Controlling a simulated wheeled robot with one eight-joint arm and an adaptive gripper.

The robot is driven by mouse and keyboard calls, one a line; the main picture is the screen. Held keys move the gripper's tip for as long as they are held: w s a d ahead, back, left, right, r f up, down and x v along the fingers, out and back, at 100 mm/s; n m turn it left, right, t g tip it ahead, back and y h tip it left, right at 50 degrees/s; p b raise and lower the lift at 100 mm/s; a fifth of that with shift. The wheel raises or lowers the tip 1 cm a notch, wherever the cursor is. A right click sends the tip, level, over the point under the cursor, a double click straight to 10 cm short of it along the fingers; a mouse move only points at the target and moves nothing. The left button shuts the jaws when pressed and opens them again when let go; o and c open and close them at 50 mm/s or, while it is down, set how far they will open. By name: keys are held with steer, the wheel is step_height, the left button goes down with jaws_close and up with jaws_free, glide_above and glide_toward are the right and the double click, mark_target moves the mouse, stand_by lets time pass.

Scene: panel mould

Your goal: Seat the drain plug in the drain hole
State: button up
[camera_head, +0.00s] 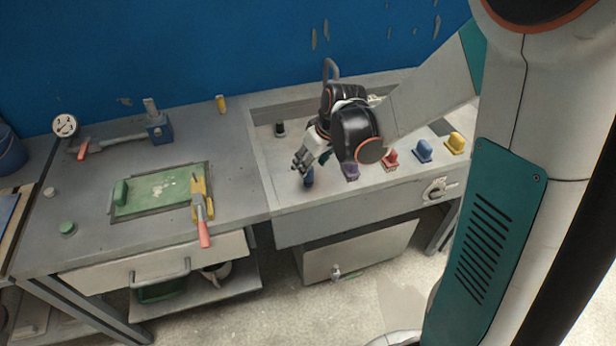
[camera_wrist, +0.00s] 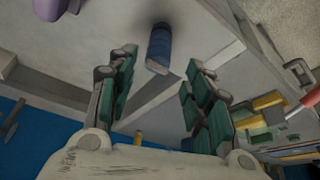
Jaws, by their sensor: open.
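A small dark blue cylinder (camera_head: 308,178) stands in the shallow basin (camera_head: 290,195), just below my gripper (camera_head: 303,160). I cannot tell for certain that it is the drain plug. In the wrist view the blue cylinder (camera_wrist: 158,50) shows just beyond and between the fingertips of my gripper (camera_wrist: 163,62). The fingers are apart, with nothing held between them. A small black piece (camera_head: 280,129) stands at the basin's back left. I cannot make out the drain hole; my arm hides part of the basin.
Purple (camera_head: 349,172), red (camera_head: 391,160), blue (camera_head: 424,151) and yellow (camera_head: 455,143) blocks line the basin's right part. A tap (camera_head: 330,70) rises behind. On the left bench lie a green panel (camera_head: 155,190), a yellow clamp (camera_head: 199,188) and a blue vise (camera_head: 158,128).

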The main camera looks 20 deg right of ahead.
mark_target(308, 176)
steer(key=b+x, duration=0.2)
steer(key=x, duration=0.3)
steer(key=shift+d+f+b, duration=0.1)
steer(key=shift+d+b, duration=0.1)
steer(key=shift+b, duration=0.1)
jaws_close()
